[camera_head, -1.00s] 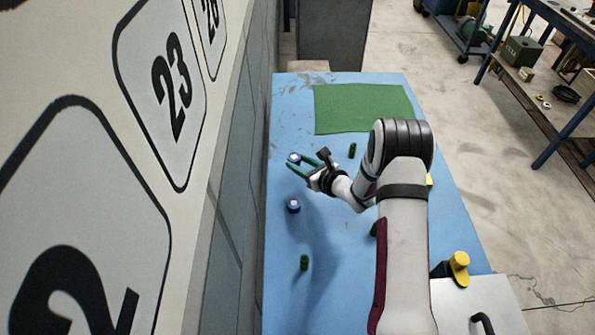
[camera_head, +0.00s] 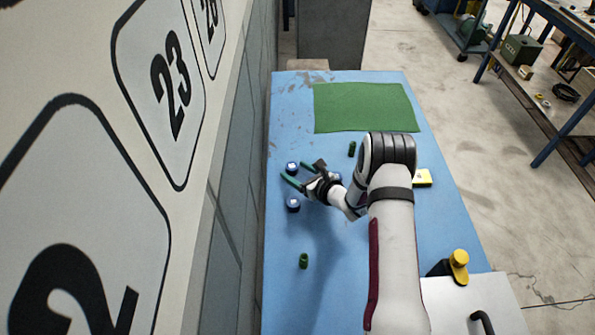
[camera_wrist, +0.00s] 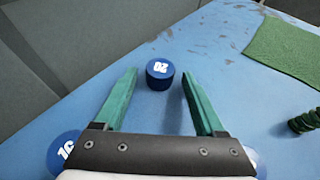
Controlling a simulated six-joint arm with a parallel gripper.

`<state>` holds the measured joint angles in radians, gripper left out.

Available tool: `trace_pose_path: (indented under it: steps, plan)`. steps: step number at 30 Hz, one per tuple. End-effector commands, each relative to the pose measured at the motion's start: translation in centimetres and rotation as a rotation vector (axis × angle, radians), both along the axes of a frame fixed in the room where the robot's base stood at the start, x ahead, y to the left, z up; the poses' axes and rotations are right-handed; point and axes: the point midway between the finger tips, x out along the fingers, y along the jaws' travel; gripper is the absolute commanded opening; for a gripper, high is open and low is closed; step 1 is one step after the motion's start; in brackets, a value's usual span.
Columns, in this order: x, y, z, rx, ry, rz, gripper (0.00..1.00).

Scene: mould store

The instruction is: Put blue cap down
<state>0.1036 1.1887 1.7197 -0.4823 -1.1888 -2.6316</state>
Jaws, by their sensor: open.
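A blue cap (camera_head: 292,168) with a white 20 on top stands upright on the blue table near the wall. In the wrist view this cap (camera_wrist: 160,75) is just beyond and between my fingertips, with a gap on each side. My gripper (camera_head: 292,171) is open, its two green fingers spread on either side behind the cap, holding nothing. A second blue cap (camera_head: 293,204) stands nearer the camera; it shows at the lower left of the wrist view, marked 16 (camera_wrist: 62,150).
A green mat (camera_head: 365,107) lies at the far end. One dark green ribbed piece (camera_head: 352,149) stands before it, another (camera_head: 304,261) nearer the camera. A yellow-topped box (camera_head: 422,178) and a yellow-and-black object (camera_head: 459,265) are on the right. The wall (camera_head: 235,180) borders the table's left side.

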Motion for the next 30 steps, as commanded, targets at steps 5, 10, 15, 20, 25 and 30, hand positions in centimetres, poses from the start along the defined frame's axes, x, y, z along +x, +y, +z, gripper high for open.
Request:
trace_pose_path:
  steps: [5, 10, 15, 20, 25, 30]
  plan:
    - [-0.7, -0.6, 0.7, 0.0, 0.0, -0.001, 0.72]
    - [-4.0, -3.0, 2.3, 0.0, 0.001, -0.004, 0.72]
    - [-7.2, -5.3, 4.0, 0.001, -0.001, -0.005, 0.72]
    - [-8.7, -6.4, 4.8, 0.003, 0.005, -0.008, 0.72]
    - [-7.6, -10.4, 8.5, 0.227, 0.355, -0.453, 0.72]
    - [-15.7, -14.9, 16.0, 1.026, 0.768, -1.548, 0.72]
